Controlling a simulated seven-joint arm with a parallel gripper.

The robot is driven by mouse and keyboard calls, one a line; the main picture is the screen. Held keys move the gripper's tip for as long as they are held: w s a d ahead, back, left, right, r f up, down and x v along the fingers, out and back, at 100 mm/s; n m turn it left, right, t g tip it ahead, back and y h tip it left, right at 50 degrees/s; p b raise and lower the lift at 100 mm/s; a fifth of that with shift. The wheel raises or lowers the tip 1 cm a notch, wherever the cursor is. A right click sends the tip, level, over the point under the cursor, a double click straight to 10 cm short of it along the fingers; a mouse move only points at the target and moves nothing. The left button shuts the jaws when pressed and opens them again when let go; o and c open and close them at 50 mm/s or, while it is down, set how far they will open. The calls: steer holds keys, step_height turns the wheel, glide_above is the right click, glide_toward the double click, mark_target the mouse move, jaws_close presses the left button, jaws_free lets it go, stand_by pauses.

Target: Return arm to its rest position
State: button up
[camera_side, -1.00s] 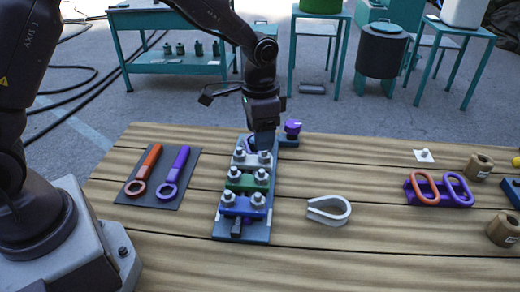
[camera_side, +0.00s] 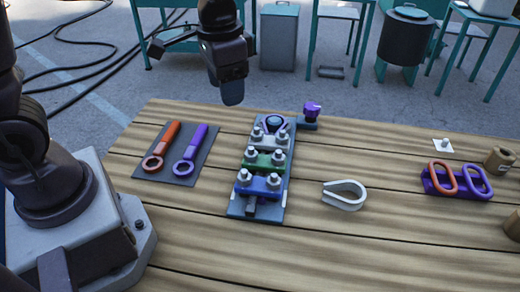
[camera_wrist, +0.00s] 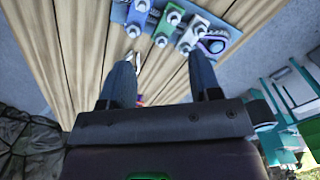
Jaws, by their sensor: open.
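My gripper (camera_side: 232,92) hangs in the air above the back edge of the wooden table (camera_side: 300,262), fingers down and apart from everything. In the wrist view its two fingers (camera_wrist: 162,85) are spread with nothing held between them. Below and in front of it, the clamp plate (camera_side: 236,210) carries white, green and blue blocks (camera_side: 264,162) with several bolts. A dark ring with a purplish loop (camera_side: 274,123) sits at the plate's far end. The plate also shows at the top of the wrist view (camera_wrist: 228,36).
An orange wrench (camera_side: 162,146) and a purple wrench (camera_side: 190,150) lie on a dark mat left of the plate. A purple knob (camera_side: 312,110) stands behind right. A pale thimble (camera_side: 344,196) and a purple holder with oval links (camera_side: 455,182) are to the right. Open air surrounds my gripper.

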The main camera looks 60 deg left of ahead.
steer(key=s+a+r+n+t, duration=0.2)
steer(key=s+r+t, duration=0.3)
steer(key=s+r, duration=0.4)
steer(key=shift+s+r, duration=0.2)
steer(key=shift+s, duration=1.4)
